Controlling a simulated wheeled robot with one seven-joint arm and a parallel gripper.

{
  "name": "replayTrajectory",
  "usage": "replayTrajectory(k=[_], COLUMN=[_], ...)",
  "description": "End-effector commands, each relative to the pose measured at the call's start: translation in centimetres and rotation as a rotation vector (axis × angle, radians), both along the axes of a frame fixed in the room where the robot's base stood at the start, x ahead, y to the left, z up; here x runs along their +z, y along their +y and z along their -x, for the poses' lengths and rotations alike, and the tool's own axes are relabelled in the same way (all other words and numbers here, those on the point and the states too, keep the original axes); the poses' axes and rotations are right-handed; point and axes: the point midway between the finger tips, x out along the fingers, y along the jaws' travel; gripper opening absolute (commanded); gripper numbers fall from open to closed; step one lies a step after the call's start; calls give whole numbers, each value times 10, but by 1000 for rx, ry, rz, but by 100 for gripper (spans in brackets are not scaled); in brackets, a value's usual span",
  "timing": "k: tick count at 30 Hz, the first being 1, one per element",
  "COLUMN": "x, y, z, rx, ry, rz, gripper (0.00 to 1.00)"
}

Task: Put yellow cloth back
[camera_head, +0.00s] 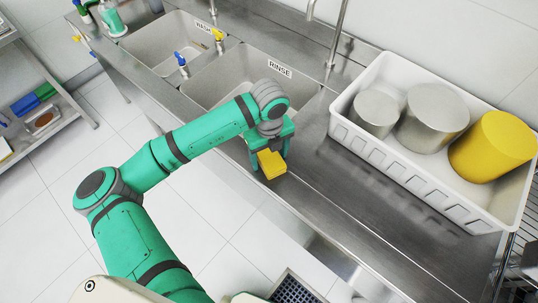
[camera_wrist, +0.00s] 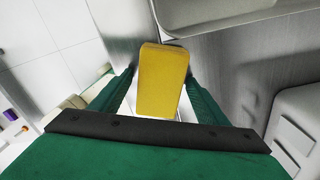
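The yellow cloth (camera_head: 271,163) is a small, thick, folded-looking block at the end of my arm, by the front edge of the steel counter. In the wrist view the cloth (camera_wrist: 162,80) fills the space between the two green fingers, which touch or nearly touch its sides. My gripper (camera_head: 268,150) appears shut on the cloth; the wrist view shows my gripper (camera_wrist: 162,85) from behind. The underside of the cloth is hidden, and its exact height over the counter is hard to tell.
A white tub (camera_head: 345,130) with two metal pots and a yellow pot (camera_head: 494,147) stands on the right of the counter. The rinse sink (camera_head: 240,78) and wash sink (camera_head: 168,40) lie behind and left. The counter (camera_head: 330,205) before the tub is bare. A shelf rack (camera_head: 50,120) stands far left.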

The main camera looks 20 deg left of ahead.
Motion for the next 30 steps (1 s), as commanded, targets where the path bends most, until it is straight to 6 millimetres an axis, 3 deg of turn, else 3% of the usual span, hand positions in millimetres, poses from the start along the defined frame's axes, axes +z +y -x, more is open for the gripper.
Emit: replayTrajectory(k=[8,21,30], x=[21,103,123], y=[0,-1,0], z=[0,0,0], rx=[-2,-2,0], ry=[-2,-1,0], rz=[-1,0,0], gripper=[69,69,69])
